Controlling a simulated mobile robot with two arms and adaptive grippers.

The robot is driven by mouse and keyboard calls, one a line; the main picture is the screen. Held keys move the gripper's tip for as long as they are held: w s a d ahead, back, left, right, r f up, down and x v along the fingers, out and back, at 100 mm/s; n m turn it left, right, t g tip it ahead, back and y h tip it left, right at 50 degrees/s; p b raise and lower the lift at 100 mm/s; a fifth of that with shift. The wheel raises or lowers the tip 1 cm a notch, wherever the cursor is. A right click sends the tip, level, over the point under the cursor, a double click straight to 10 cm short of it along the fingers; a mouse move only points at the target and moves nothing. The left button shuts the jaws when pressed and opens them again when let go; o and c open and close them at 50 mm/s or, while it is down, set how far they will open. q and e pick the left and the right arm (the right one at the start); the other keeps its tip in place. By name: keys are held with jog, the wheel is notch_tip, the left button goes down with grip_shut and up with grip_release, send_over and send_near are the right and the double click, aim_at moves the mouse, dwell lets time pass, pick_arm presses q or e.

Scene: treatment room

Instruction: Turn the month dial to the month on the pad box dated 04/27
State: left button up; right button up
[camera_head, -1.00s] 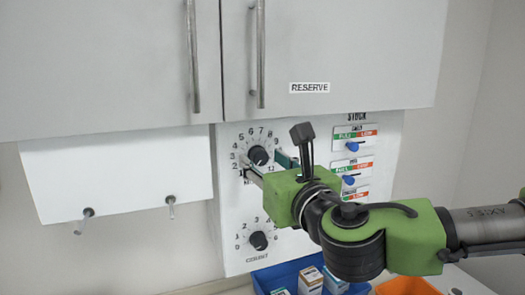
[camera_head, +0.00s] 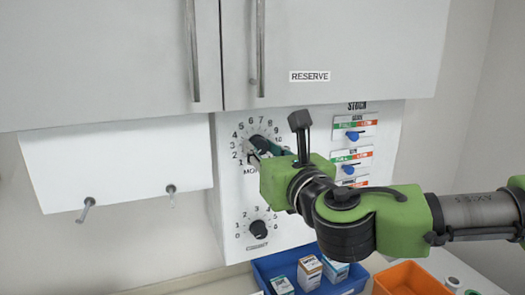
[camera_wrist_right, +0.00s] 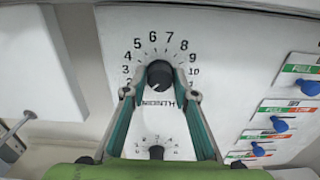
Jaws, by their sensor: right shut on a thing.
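The month dial is a black round knob (camera_head: 258,143) on a white panel (camera_head: 292,228), ringed by printed numbers. My right gripper (camera_head: 262,152) is at this knob with its fingers shut on it. In the right wrist view the month dial (camera_wrist_right: 160,74) lies between the two fingers of the right gripper (camera_wrist_right: 160,95), and numbers from about 2 to 10 show around it. The knob's pointer is not clear. Small boxes (camera_head: 309,272) stand in a blue bin (camera_head: 264,268); their printed dates are too small to read. My left gripper is not in view.
A second black dial (camera_head: 258,230) sits below the month dial. Blue stock sliders (camera_head: 352,135) are on the panel's right. Grey cabinet doors (camera_head: 350,45) hang above, with vertical handles. An orange bin (camera_head: 408,278) stands beside the blue one. Hooks (camera_head: 86,209) stick out at left.

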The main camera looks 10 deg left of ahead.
jog(key=m+b, duration=0.2)
jog(key=shift+f+m, duration=0.15)
jog(key=shift+m, duration=0.15)
jog(key=m+b, duration=0.2)
jog(key=m, duration=0.2)
jog(key=shift+m, duration=0.3)
jog(key=m+b, duration=0.1)
jog(key=m, duration=0.2)
jog(key=shift+m+b, duration=0.3)
jog(key=shift+b, duration=0.1)
jog(key=shift+m+b, duration=0.65)
jog(key=shift+m, duration=1.15)
jog(key=shift+r, duration=0.2)
jog(key=o, duration=1.1)
jog(key=shift+d, duration=0.1)
